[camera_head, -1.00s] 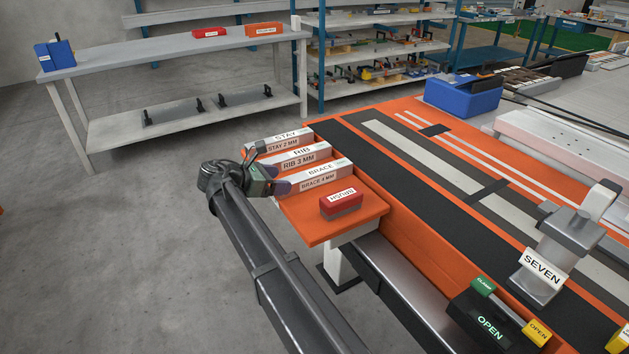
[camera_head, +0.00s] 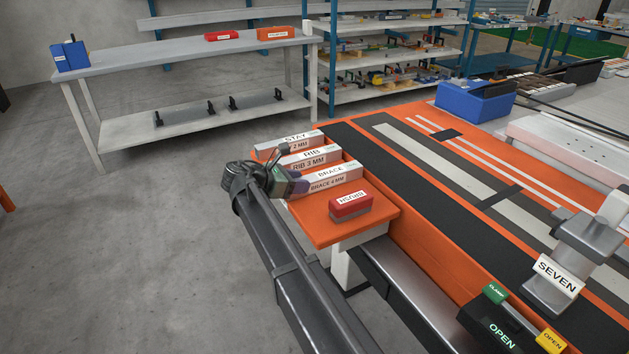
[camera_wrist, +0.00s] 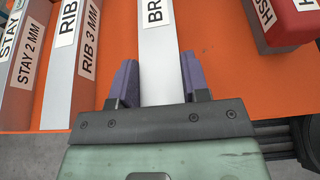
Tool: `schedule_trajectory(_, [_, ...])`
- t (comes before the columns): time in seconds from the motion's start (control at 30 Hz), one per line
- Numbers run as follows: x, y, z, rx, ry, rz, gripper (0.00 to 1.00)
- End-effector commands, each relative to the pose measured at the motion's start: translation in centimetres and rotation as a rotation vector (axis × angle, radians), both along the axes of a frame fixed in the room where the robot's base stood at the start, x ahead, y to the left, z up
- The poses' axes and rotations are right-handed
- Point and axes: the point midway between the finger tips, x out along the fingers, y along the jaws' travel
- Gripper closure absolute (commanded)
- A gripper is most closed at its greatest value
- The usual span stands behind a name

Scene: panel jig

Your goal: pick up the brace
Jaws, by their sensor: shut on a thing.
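The brace (camera_head: 334,181) is a long pale grey bar labelled "BRACE 4 MM". It lies on the orange side shelf (camera_head: 318,233), nearest bar to the red brush block. In the wrist view the brace (camera_wrist: 158,65) runs straight between the two purple fingers. My gripper (camera_wrist: 160,82) is shut on its near end, a finger against each side. In the head view my gripper (camera_head: 299,185) is at the left end of the brace, its fingers partly hidden. I cannot see any clear gap under the brace.
The rib bar (camera_head: 311,158) and stay bar (camera_head: 289,143) lie parallel beyond the brace, with narrow gaps. The red brush block (camera_head: 350,206) sits on the near side. The orange and black panel table (camera_head: 440,190) adjoins on the right. Open floor lies to the left.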

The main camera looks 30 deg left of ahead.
Motion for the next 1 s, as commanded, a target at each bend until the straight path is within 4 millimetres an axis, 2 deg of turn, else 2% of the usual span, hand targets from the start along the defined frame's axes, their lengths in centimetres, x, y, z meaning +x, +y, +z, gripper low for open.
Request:
schedule_trajectory(0.17, [0.0,0.0,0.8,0.000,0.000,0.000,0.90])
schedule_trajectory(0.37, [0.0,0.0,3.7,0.000,-0.001,0.000,0.90])
schedule_trajectory(0.47, [0.0,0.0,6.5,0.000,-0.001,0.000,0.90])
schedule_trajectory(0.7, [0.0,0.0,15.4,0.000,-0.001,0.000,0.90])
schedule_trajectory(0.8, [0.0,0.0,18.1,0.000,-0.001,0.000,0.90])
schedule_trajectory(0.9, [0.0,0.0,19.7,0.000,0.000,0.000,0.90])
schedule_trajectory(1.0, [0.0,0.0,20.3,0.000,0.000,0.000,0.90])
